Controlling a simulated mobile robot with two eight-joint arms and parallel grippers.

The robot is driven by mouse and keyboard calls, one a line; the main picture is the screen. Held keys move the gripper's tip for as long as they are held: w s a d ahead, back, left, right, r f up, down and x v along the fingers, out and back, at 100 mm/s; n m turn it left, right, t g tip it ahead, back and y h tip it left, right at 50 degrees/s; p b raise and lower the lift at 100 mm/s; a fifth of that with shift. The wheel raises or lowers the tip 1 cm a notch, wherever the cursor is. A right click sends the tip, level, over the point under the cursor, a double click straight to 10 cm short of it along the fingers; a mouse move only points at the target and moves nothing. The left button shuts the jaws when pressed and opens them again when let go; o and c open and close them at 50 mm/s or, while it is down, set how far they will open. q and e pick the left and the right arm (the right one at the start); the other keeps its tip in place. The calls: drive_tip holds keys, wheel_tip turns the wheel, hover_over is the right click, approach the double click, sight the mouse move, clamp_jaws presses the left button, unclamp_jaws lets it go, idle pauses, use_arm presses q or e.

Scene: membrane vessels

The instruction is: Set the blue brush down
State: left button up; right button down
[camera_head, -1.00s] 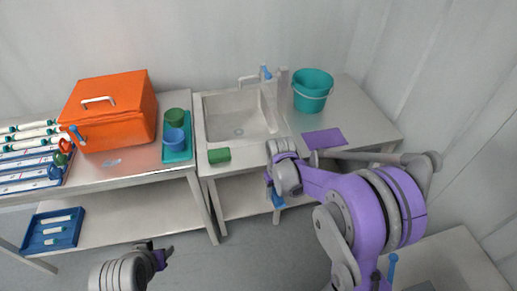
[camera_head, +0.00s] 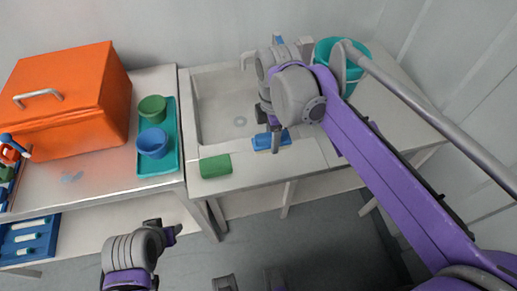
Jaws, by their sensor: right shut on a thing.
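The blue brush (camera_head: 284,138) is at the front edge of the sink counter, right of a green block-like brush (camera_head: 215,166). My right gripper (camera_head: 271,136) reaches down over it from the right and is shut on it. I cannot tell whether the blue brush touches the counter. My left gripper (camera_head: 164,229) is low in front of the left table, away from everything; its finger gap is unclear.
The sink (camera_head: 216,112) lies just behind the blue brush. A teal tray (camera_head: 145,168) holds a green cup (camera_head: 152,108) and a blue cup (camera_head: 152,143). An orange box (camera_head: 72,100) stands at left. A teal bucket (camera_head: 352,75) is partly hidden behind my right arm.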

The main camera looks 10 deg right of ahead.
hover_over(271, 165)
wheel_tip(271, 165, down, 4)
drive_tip(key=shift+f, duration=0.2)
use_arm(q)
drive_tip(key=shift+s+f+b, duration=0.3)
drive_tip(key=shift+f+b, duration=0.05)
drive_tip(key=shift+f, duration=0.05)
use_arm(e)
drive_tip(key=shift+w+f, duration=0.1)
drive_tip(key=shift+f, duration=2)
drive_tip(key=shift+f, duration=0.2)
use_arm(q)
drive_tip(key=shift+f, duration=0.1)
use_arm(e)
drive_tip(key=shift+c, duration=1.7)
unclamp_jaws()
drive_tip(key=shift+r, duration=0.15)
